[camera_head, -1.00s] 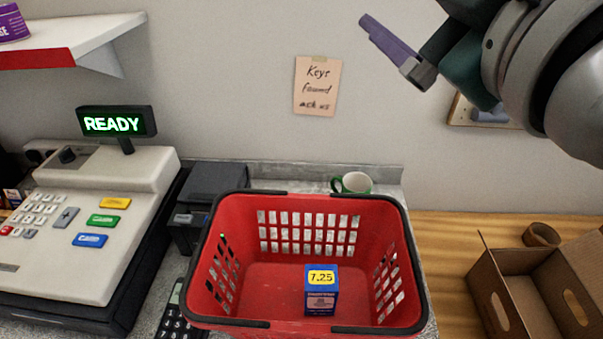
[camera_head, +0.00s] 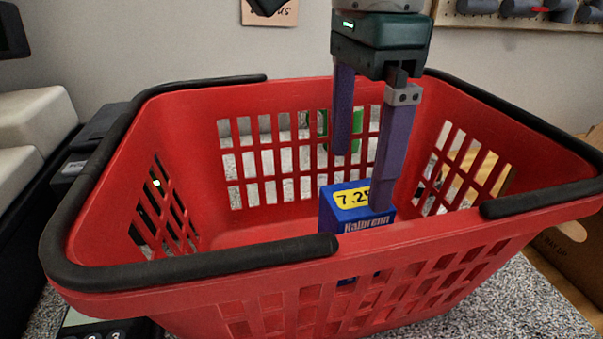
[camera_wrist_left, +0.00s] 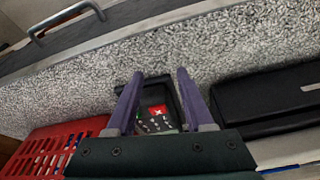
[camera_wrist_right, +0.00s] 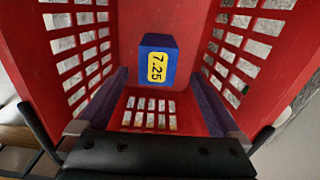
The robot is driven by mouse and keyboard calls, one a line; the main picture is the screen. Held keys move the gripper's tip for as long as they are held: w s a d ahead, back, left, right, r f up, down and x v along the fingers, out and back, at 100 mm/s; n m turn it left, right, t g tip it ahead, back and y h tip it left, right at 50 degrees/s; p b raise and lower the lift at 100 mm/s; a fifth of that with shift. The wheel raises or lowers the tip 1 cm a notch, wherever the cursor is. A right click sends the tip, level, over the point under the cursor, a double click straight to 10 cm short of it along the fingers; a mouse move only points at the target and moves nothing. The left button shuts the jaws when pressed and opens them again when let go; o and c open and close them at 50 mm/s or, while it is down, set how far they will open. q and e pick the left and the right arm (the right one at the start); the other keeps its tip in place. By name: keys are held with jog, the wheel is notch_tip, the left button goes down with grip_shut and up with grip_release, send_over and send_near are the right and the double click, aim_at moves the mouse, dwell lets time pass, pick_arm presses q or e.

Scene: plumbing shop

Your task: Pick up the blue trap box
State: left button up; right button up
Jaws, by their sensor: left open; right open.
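The blue trap box (camera_head: 340,212), with a yellow 7.25 label, stands inside the red basket (camera_head: 190,274). The basket's front wall hides its lower part. My right gripper (camera_head: 362,180) points down into the basket with its fingers apart, at the top of the box. One finger overlaps the box's right side in the head view; contact cannot be told. In the right wrist view the box (camera_wrist_right: 172,62) lies ahead between the open fingers (camera_wrist_right: 157,74). My left gripper (camera_wrist_left: 160,73) is open and empty, seen only in its wrist view.
A dark card terminal (camera_wrist_left: 156,122) lies on the speckled counter beyond my left fingers. The basket's black handles (camera_head: 200,258) rest along its rim. A green mug (camera_head: 357,128) shows behind the basket, and a cardboard box (camera_head: 568,250) is at right.

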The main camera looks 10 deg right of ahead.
aim_at(358, 198)
pick_arm(q)
jog(key=shift+d+r+p, duration=0.1)
jog(key=shift+r+p, duration=0.65)
jog(key=shift+r, duration=0.1)
pick_arm(e)
jog(key=f, duration=0.8)
jog(key=shift+s+d, duration=0.15)
jog(key=shift+s, duration=0.1)
jog(key=shift+f, duration=0.5)
jog(key=c, duration=1.5)
jog(key=shift+w, duration=0.1)
jog(key=shift+c, duration=0.4)
jog(key=shift+r, duration=0.15)
